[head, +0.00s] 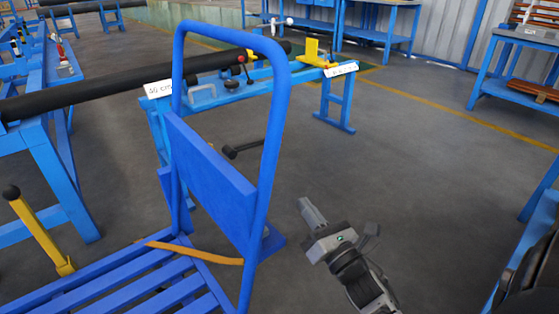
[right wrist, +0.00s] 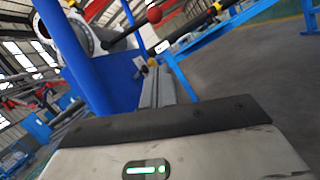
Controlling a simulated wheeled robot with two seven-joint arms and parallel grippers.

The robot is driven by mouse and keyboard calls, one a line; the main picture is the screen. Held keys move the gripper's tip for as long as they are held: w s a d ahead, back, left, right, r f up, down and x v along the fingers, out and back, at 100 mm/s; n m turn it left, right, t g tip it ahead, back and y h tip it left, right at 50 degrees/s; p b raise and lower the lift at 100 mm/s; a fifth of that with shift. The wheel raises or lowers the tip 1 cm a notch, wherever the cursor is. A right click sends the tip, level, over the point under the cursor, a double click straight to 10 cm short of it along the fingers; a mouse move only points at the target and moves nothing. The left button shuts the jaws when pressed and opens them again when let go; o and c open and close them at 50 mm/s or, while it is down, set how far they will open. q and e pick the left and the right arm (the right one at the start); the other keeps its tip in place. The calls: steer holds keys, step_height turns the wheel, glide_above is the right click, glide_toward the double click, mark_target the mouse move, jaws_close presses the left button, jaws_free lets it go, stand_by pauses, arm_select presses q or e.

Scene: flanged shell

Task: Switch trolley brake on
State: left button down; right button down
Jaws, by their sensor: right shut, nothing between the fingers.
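The blue trolley (head: 205,165) stands at the left centre in the head view, with a tall looped handle, a flat panel and a slatted deck. A yellow lever (head: 38,232) with a black knob stands tilted at the deck's left side. I cannot tell which part is the brake. My right gripper (head: 306,206) is right of the trolley's handle, apart from it, shut and empty. In the right wrist view its closed fingers (right wrist: 158,85) point toward a blue upright panel (right wrist: 85,60). My left gripper is not in view.
An orange strap (head: 195,252) lies across the trolley's deck. A blue workbench (head: 520,80) stands at the right. The grey floor (head: 420,170) between is clear.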

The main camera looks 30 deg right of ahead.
steer(key=d+r+x, duration=0.1)
steer(key=r+x, duration=0.1)
steer(key=x, duration=1.1)
steer(key=shift+s+r+b, duration=0.25)
steer(key=shift+s+b, duration=0.1)
steer(key=shift+s, duration=0.05)
steer(key=shift+r, duration=0.15)
